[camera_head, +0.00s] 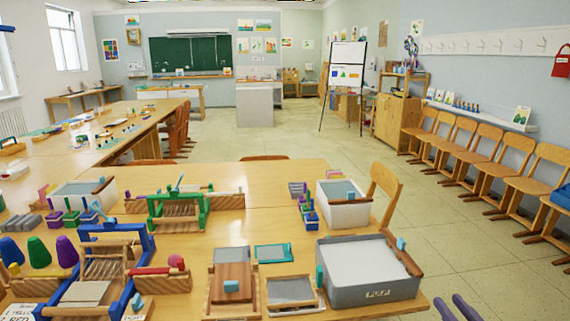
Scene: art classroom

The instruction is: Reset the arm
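My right gripper (448,301) shows at the bottom edge, right of centre, just off the right front corner of the near table (345,230). Only its two purple-grey fingers show. They stand apart with nothing visible between them. The rest of the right arm is out of the frame. My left gripper is not in view.
The grey pulp tub (370,292) stands at the table's right front corner, near my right gripper. A white bin (345,213), a green frame (177,211) and a blue frame (146,255) are also on it. Chairs (480,155) line the right wall. Open floor (430,225) lies between.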

